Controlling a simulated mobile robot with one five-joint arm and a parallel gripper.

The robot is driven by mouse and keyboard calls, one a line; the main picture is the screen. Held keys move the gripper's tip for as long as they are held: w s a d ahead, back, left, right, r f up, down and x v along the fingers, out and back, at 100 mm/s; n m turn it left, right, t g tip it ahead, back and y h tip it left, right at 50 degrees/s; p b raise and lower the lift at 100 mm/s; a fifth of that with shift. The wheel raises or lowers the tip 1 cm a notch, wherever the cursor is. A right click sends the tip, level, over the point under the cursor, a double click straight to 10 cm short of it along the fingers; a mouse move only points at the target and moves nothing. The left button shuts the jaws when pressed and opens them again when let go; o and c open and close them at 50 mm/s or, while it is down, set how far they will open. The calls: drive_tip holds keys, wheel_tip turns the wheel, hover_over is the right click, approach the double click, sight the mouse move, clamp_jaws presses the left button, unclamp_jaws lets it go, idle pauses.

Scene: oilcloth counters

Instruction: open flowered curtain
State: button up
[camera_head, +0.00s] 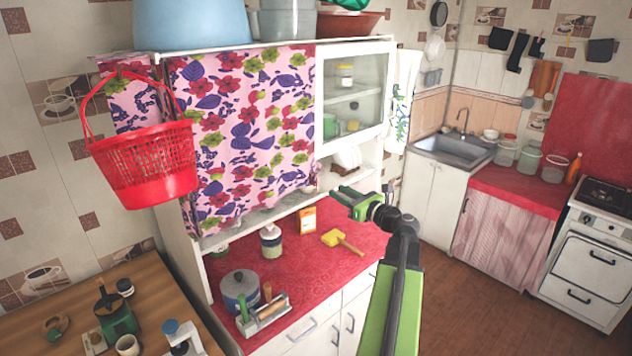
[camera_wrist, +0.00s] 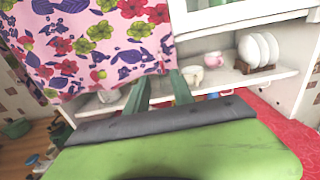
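The flowered curtain (camera_head: 245,125) is pink with red flowers and purple and green leaves. It hangs over the left part of the white cupboard's upper section, with its right edge beside the glass door. In the wrist view the curtain (camera_wrist: 90,45) fills the upper left. My gripper (camera_head: 341,196) is to the right of the curtain's lower right corner in the head view. In the wrist view my gripper (camera_wrist: 159,80) has its two green fingers apart at the curtain's lower edge, with shelf showing between them. Whether they touch the cloth I cannot tell.
A red basket (camera_head: 150,165) hangs at the cupboard's left side. Below, the red counter (camera_head: 340,275) holds a pot (camera_head: 240,290), a jar (camera_head: 271,241) and a yellow-headed mallet (camera_head: 335,238). White plates (camera_wrist: 258,50) stand on the open shelf. The glass door (camera_head: 354,92) is right of the curtain.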

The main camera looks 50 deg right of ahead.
sight(316, 179)
drive_tip(key=w+d, duration=0.1)
drive_tip(key=w, duration=1)
drive_tip(key=shift+w, duration=0.15)
clamp_jaws()
idle(0.8)
